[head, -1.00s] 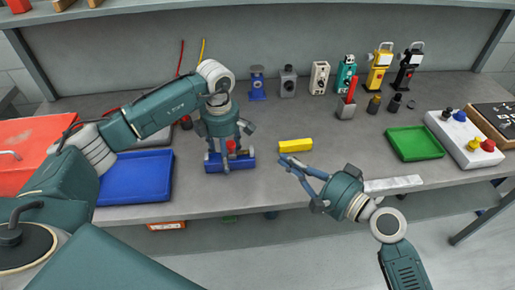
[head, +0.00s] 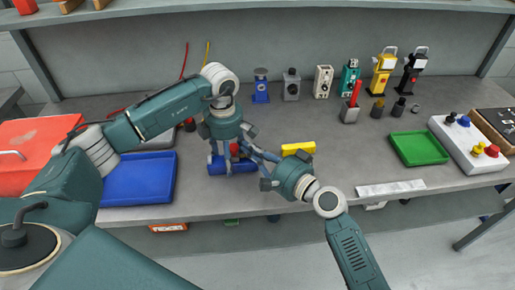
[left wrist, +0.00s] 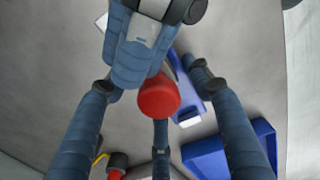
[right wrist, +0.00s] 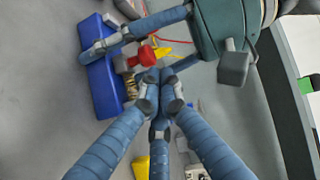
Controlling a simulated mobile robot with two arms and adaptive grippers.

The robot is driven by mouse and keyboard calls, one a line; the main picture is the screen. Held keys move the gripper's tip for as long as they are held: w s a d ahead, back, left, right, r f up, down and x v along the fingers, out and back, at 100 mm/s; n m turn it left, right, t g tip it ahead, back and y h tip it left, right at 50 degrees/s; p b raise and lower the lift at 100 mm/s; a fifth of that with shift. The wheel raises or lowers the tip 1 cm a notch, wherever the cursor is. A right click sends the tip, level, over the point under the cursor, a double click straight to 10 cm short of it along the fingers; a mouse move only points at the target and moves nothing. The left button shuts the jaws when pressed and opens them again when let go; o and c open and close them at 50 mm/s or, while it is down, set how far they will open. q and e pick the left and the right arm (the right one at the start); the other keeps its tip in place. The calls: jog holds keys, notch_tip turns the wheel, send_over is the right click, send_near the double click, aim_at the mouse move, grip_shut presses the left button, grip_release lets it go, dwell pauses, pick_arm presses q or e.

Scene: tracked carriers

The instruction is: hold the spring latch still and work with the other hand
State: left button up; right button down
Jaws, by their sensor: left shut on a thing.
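The spring latch (head: 215,168) has a blue base and a red knob and lies near the bench's front edge. In the right wrist view its blue base (right wrist: 101,85), red knob (right wrist: 143,56) and brass spring (right wrist: 131,88) show. My left gripper (head: 231,163) comes down from above, shut on the latch with its fingers around it. In the left wrist view the red knob (left wrist: 158,97) sits between its fingers. My right gripper (head: 254,153) is beside the latch, its fingertips together close to the knob. Any contact with the knob cannot be told.
A blue tray (head: 140,180) is left of the latch. A yellow block (head: 298,148) lies just behind my right gripper. A green tray (head: 418,148) and a white box with coloured knobs (head: 462,145) stand right. Several small devices line the back.

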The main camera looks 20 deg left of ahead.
jog(key=shift+s+a, duration=0.35)
jog(key=shift+a, duration=0.2)
jog(key=shift+s+a, duration=0.35)
jog(key=shift+a, duration=0.2)
jog(key=w+d+v, duration=0.1)
jog(key=w+v, duration=0.1)
jog(key=v, duration=1.1)
jog(key=shift+w, duration=0.35)
